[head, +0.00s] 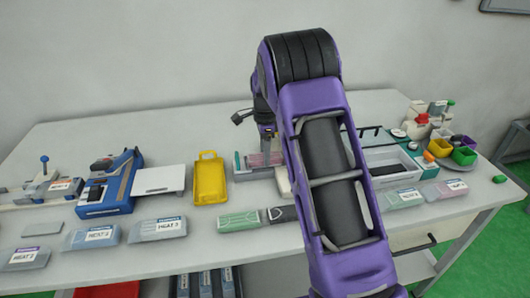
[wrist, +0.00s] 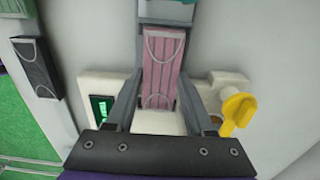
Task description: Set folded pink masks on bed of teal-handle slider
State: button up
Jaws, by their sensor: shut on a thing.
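The folded pink masks (wrist: 161,55) lie lengthwise between the two fingers of my gripper (wrist: 161,78) in the wrist view, with white ear loops at both ends. The fingers are shut on the sides of the masks. A grey slider part (wrist: 160,14) with a teal piece (wrist: 174,3) is just beyond their far end. In the head view the pink masks (head: 262,159) show beside the teal handle (head: 237,161), left of my arm. My arm covers much of this spot, and I cannot tell whether the masks touch the bed.
A white device with a green display (wrist: 102,107) and a yellow lever (wrist: 237,106) flank my gripper. A yellow tray (head: 209,180) and a blue machine (head: 112,184) stand left. A green pack (head: 239,221) and a dark pack (head: 282,213) lie in front. Small coloured bins (head: 463,155) stand right.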

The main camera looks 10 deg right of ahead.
jog(key=shift+f, duration=0.15)
dwell(0.5)
jog(key=o, duration=1.4)
jog(key=shift+c, duration=0.2)
jog(key=shift+r+p, duration=0.85)
jog(key=shift+r, duration=0.2)
notch_tip(320, 180, up, 2)
jog(key=shift+p, duration=0.8)
jog(key=shift+r, duration=1.95)
